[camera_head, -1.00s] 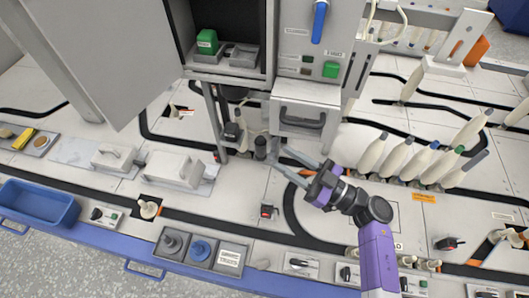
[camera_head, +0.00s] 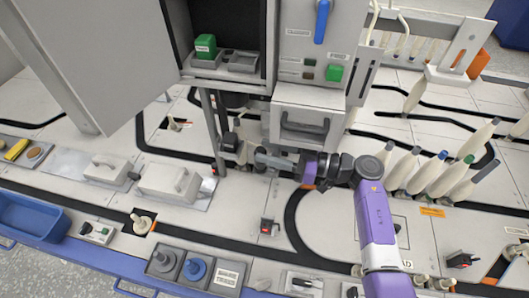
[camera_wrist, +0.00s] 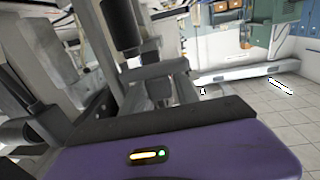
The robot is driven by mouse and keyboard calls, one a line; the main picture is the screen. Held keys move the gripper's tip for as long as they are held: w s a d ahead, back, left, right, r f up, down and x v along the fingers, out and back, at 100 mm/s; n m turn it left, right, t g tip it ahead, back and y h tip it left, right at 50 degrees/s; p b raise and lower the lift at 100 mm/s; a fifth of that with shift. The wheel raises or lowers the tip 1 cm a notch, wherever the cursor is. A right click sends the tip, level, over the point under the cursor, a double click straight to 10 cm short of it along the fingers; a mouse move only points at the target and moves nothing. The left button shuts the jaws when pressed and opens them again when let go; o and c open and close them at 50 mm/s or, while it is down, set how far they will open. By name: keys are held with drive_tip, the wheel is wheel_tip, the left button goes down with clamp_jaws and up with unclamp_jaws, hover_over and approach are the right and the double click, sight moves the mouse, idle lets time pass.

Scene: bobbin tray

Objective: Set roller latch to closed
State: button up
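Below the open cabinet stands a grey upright post with a dark knob-like part (camera_head: 230,142) beside it; this looks like the roller latch, but I cannot tell its setting. My gripper (camera_head: 266,158) points left, just right of that part and below the grey drawer front. Its grey fingers hide the small dark cylinder area there. In the wrist view a black cylinder on a grey stem (camera_wrist: 120,25) stands close to the grey fingers (camera_wrist: 155,78). Whether they touch it, and how far apart they are, I cannot tell.
The grey drawer (camera_head: 303,118) with a dark handle is just above my gripper. A large grey door panel (camera_head: 105,65) hangs open at left. Pale bobbins (camera_head: 430,170) stand at right. Covered grey boxes (camera_head: 168,178) sit at left.

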drive_tip(key=shift+w+a, duration=0.2)
drive_tip(key=shift+a, duration=0.45)
clamp_jaws()
idle(1.0)
